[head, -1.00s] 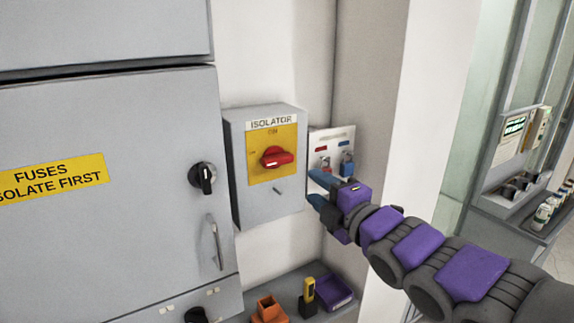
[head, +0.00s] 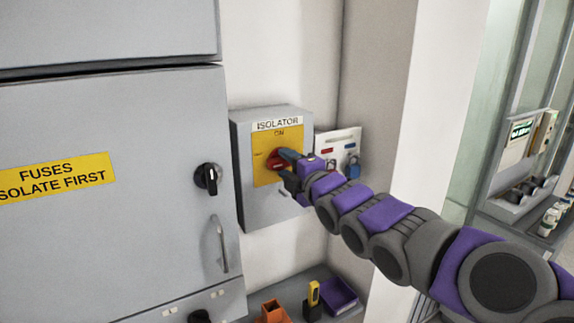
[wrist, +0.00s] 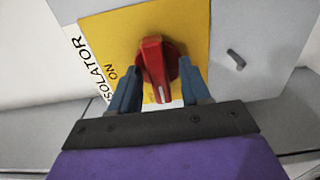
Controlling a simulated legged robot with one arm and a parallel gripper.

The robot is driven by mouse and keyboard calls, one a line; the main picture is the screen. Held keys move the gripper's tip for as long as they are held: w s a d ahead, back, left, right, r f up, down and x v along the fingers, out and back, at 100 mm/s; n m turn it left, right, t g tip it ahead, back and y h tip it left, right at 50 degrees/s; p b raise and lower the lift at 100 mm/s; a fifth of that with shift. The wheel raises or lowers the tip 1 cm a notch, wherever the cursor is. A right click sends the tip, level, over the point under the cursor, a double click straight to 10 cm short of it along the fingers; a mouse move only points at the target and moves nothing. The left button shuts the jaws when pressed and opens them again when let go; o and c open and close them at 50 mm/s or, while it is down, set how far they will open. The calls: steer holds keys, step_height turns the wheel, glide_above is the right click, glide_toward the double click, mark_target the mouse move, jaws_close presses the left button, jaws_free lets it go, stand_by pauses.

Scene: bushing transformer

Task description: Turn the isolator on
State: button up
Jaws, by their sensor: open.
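The isolator is a grey box (head: 252,208) with a yellow plate (head: 264,172) and a red rotary knob (head: 274,164), mounted on the wall. In the wrist view the red knob (wrist: 157,65) lies between the two blue fingers of my gripper (wrist: 160,88), which are open with one finger on each side. Whether they touch the knob I cannot tell. In the head view my gripper (head: 287,170) is at the front of the box and covers the right part of the knob. The "ON" mark is above the knob in the head view.
A large grey cabinet (head: 110,240) with a black knob (head: 207,178) and a handle stands to the left. A panel with padlocks (head: 340,142) hangs right of the isolator. Below is a shelf with an orange holder (head: 271,312) and a purple tray (head: 336,297).

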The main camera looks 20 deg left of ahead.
steer(key=shift+w+a, duration=0.15)
steer(key=shift+a, duration=0.05)
jaws_close()
stand_by(0.5)
